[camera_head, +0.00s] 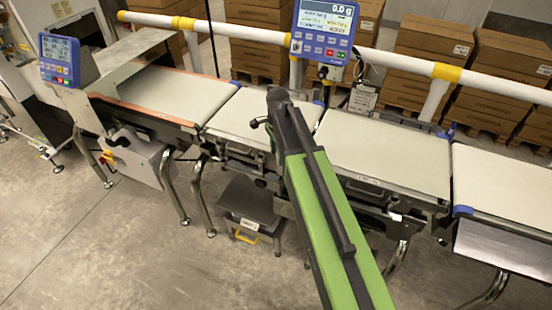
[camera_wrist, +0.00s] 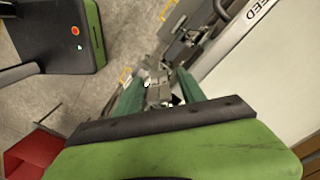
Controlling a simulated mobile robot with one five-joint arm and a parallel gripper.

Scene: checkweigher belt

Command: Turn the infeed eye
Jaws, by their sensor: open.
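In the wrist view my gripper (camera_wrist: 159,84) is open, its two green fingers spread apart. Small grey metal parts (camera_wrist: 158,92) show between and beyond the fingers, beside the belt frame. I cannot tell whether the infeed eye is among them or which way it faces. In the wrist view the belt frame carries a label ending in "EED" (camera_wrist: 257,12). In the head view my green arm reaches up over the front edge of the middle belts. My fingers cannot be made out there, and I cannot pick out the eye.
Several pale belts (camera_head: 385,145) run in a line from left to right. A blue display (camera_head: 325,28) reading 0.0 g stands behind them, and another blue panel (camera_head: 60,60) stands at left. A white rail (camera_head: 400,62) and stacked boxes are behind. The floor (camera_head: 90,240) in front is clear.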

